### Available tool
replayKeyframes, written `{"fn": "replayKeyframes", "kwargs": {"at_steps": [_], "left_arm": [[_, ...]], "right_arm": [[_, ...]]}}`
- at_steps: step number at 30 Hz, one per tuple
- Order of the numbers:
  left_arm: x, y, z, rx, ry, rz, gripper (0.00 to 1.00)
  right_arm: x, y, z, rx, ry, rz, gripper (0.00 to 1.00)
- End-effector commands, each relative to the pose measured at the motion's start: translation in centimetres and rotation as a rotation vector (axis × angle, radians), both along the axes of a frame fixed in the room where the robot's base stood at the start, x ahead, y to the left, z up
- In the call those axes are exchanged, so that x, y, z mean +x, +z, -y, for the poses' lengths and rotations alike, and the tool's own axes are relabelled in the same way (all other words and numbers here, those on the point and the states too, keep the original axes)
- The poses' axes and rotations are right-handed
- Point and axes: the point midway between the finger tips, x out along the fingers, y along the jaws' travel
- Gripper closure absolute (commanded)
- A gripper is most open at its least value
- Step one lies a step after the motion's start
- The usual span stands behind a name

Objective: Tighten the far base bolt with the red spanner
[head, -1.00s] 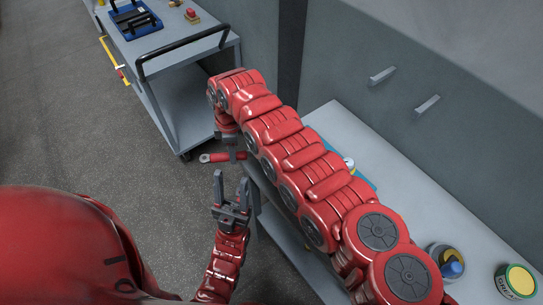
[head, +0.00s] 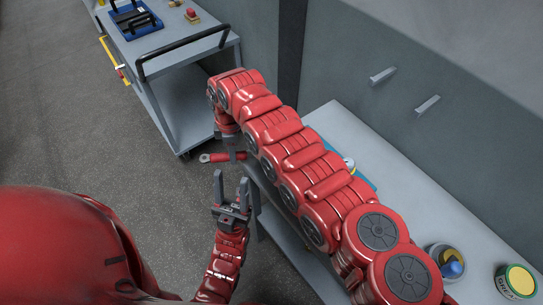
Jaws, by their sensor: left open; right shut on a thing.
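The red spanner (head: 217,157) shows in the head view, left of the middle, with its grey ring end pointing left. My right gripper (head: 236,156) is shut on it at the far end of my large red arm. The spanner is held roughly level in the air, off the left end of the bench. My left gripper (head: 232,193) is just below it in the picture, open and empty, its two fingers pointing up toward the spanner without visibly touching it. I cannot see the far base bolt; my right arm covers much of the bench.
A grey bench (head: 450,215) runs along the wall at the right. A yellow-lidded tin (head: 516,281) and a bowl with a blue thing (head: 446,262) stand on it. A grey trolley (head: 185,85) at the upper left carries a blue-and-black fixture (head: 135,20). The floor at left is clear.

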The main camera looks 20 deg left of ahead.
Motion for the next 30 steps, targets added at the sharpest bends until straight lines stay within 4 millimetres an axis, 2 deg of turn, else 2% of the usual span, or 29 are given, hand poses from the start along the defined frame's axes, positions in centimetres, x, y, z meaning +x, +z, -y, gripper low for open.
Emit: {"fn": "replayKeyframes", "kwargs": {"at_steps": [15, 30], "left_arm": [[0.00, 0.08, 0.00, 0.000, 0.000, 0.000, 0.50], [0.00, -0.82, 0.00, 0.000, 0.000, 0.000, 0.50]], "right_arm": [[0.01, 0.10, 0.02, 0.009, -0.002, 0.001, 1.00], [0.07, 0.15, -0.01, 0.009, -0.002, 0.002, 1.00]]}}
